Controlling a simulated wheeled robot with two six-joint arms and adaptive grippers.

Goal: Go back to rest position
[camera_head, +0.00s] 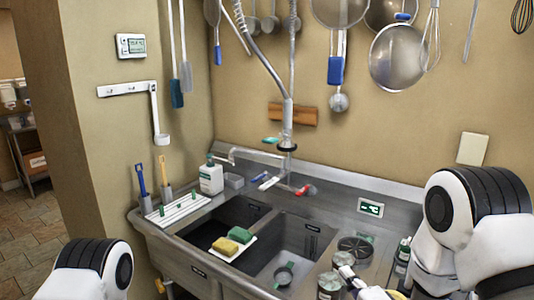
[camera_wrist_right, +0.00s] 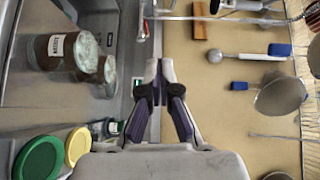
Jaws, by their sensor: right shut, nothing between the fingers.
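My right gripper (camera_wrist_right: 157,92) is shut and empty in the right wrist view, its fingertips together. Nothing touches the fingers there. In the head view my right arm comes in at the right edge, over the right end of the steel sink counter (camera_head: 400,192). My left arm shows only as a white and black link at the lower left; its gripper is out of view. In the wrist view two labelled jars with brown contents, a front jar (camera_wrist_right: 55,50) and one behind it (camera_wrist_right: 106,70), stand left of the gripper, apart from it.
A green lid (camera_wrist_right: 40,158) and a yellow lid (camera_wrist_right: 77,146) are near my right gripper. The sink holds a green sponge (camera_head: 240,235) and a yellow sponge (camera_head: 225,246). A spray hose (camera_head: 288,112) hangs above it. Pans and utensils hang on the wall.

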